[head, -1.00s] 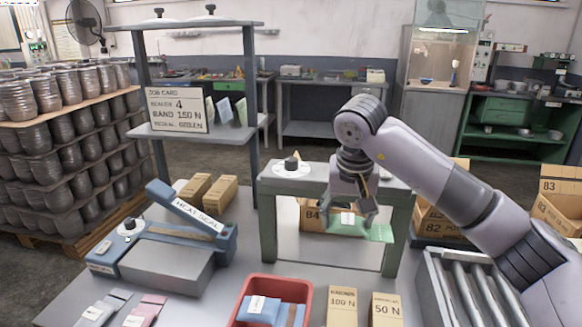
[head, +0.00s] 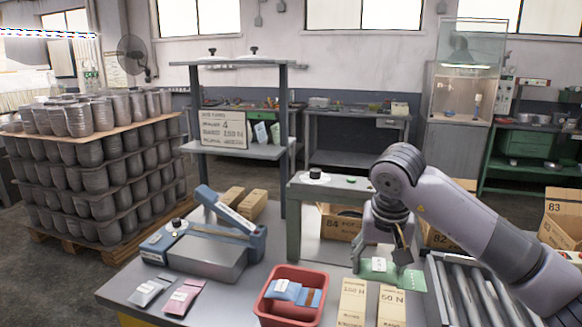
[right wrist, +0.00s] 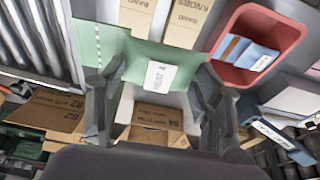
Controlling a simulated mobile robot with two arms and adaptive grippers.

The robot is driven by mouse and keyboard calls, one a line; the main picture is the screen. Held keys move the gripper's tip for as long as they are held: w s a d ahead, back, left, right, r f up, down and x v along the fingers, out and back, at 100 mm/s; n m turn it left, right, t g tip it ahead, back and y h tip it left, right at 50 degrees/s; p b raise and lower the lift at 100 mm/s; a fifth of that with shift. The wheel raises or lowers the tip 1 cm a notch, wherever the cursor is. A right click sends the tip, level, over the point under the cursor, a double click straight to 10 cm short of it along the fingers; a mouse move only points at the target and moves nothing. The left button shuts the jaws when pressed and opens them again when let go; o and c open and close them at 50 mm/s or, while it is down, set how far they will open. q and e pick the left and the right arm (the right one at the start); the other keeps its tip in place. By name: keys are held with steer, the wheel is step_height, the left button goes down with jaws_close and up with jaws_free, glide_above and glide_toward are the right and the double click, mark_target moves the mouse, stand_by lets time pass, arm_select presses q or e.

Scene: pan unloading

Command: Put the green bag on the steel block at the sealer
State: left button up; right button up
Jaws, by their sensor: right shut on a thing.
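The green bag (head: 380,270) with a white label hangs in my right gripper (head: 380,255), above the table's right part, beside the rollers. In the right wrist view the bag (right wrist: 108,52) spans between the fingers of the gripper (right wrist: 158,100), which are shut on it. The grey steel block (head: 207,258) lies in front of the blue heat sealer (head: 225,222), at the left of the table, with a bare top. The bag is well right of the block. My left gripper is not in view.
A red bin (head: 268,312) holding blue bags stands between the bag and the block. Cardboard boxes (head: 352,303) stand right of it. A blue and a pink bag (head: 183,298) lie front left. A shelf stand (head: 283,150) rises behind the sealer. A roller conveyor (head: 455,298) is at right.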

mark_target(385, 272)
steer(key=shift+n, duration=0.3)
steer(key=f, duration=0.2)
steer(key=s+d+f, duration=0.1)
steer(key=f, duration=0.1)
steer(key=s+f+n, duration=0.2)
steer(key=s+f, duration=0.5)
steer(key=s, duration=0.4)
steer(key=shift+d+y, duration=0.4)
steer(key=shift+d, duration=0.05)
steer(key=shift+f, duration=0.15)
